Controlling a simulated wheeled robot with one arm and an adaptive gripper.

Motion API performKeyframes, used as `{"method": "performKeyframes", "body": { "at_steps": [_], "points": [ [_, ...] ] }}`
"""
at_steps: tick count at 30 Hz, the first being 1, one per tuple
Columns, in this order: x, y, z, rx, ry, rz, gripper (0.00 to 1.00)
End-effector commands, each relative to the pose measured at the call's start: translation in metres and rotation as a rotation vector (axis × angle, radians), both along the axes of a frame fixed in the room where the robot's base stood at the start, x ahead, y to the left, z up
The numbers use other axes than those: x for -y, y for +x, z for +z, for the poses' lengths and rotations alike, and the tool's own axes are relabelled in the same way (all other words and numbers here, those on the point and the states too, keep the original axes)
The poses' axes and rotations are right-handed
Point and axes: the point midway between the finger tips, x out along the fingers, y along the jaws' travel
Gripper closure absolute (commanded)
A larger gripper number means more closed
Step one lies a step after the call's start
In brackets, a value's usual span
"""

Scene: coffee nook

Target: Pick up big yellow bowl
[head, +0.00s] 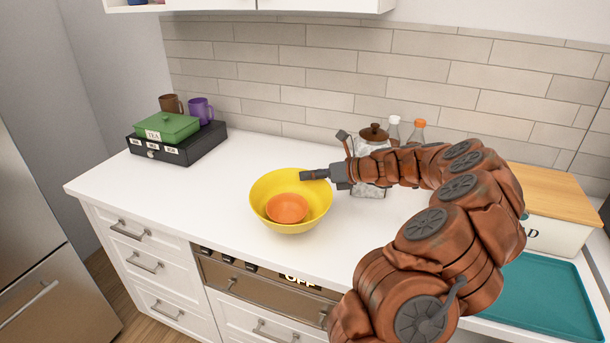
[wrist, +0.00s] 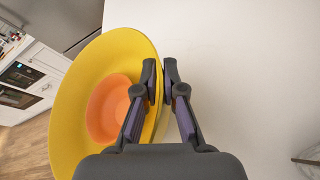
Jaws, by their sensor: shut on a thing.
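The big yellow bowl (head: 262,194) is at the front middle of the white counter, with a smaller orange bowl (head: 287,208) inside it. My gripper (head: 316,175) reaches in from the right and is shut on the yellow bowl's right rim. In the wrist view the two fingers (wrist: 160,82) pinch the rim of the yellow bowl (wrist: 75,90), one finger inside and one outside. The orange bowl (wrist: 104,108) shows inside it there, apart from the fingers. I cannot tell whether the yellow bowl touches the counter.
A glass jar (head: 370,180) with a brown lid and two bottles (head: 417,131) stand behind my gripper. A black box (head: 183,149) with a green tea box (head: 166,127) and two mugs (head: 199,109) is at the back left. A teal tray (head: 540,300) lies right.

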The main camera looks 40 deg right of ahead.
Motion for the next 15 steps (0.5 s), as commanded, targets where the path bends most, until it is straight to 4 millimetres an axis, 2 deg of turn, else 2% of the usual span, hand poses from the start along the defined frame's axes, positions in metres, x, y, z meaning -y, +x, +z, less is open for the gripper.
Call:
{"method": "performKeyframes", "body": {
  "at_steps": [6,15],
  "points": [
    [-0.007,-0.04,0.003,0.002,-0.001,-0.003,1.0],
    [-0.016,-0.087,0.008,0.001,-0.001,-0.003,1.0]
  ]
}}
